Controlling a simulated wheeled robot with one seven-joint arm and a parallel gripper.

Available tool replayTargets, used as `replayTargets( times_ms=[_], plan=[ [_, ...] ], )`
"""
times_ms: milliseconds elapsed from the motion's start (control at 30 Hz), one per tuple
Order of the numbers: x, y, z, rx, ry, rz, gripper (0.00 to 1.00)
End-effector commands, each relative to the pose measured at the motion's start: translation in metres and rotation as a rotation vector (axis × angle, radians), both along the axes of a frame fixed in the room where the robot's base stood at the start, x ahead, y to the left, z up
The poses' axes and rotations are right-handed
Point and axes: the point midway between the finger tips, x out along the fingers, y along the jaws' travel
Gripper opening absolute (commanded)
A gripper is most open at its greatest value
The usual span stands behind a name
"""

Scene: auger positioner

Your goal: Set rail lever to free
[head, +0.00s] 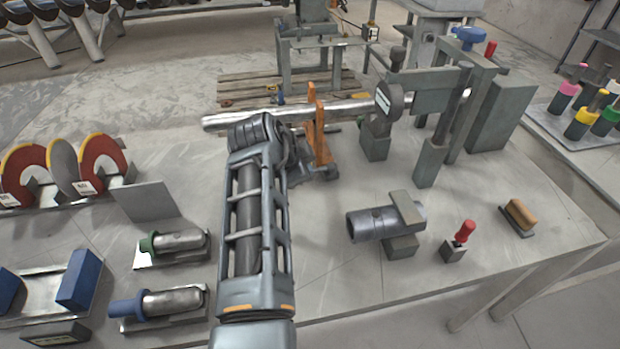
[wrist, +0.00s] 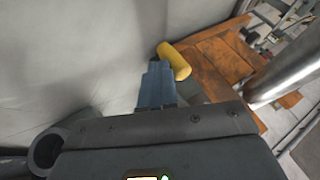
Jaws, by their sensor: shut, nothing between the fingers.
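My gripper (wrist: 157,70) shows in the wrist view as narrow blue-grey fingers, shut and empty. A yellow cylindrical grip (wrist: 174,61) lies just beyond and right of the fingertips, very near or touching them. It looks like the rail lever's handle, but no label shows. It stands beside an orange bracket (wrist: 218,60). In the head view the orange bracket (head: 318,130) stands upright at the steel bar, right of my arm's end. My fingers and the yellow grip are hidden there behind my arm. The lever's set position cannot be read.
A long steel bar (head: 345,109) runs behind my arm into a grey upright fixture (head: 436,92). A clamped cylinder (head: 385,221), a red-handled lever (head: 464,232) and a brush (head: 520,214) are right. Grinding discs (head: 65,165) and two handled tools (head: 170,245) are left.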

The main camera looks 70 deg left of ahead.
Motion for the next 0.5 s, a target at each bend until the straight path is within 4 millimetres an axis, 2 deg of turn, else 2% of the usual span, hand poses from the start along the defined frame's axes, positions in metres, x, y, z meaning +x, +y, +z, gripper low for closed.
replayTargets(
  times_ms=[500],
  plan=[
    [-0.0023,0.0062,0.0001,-0.001,0.001,0.004,0.00]
  ],
)
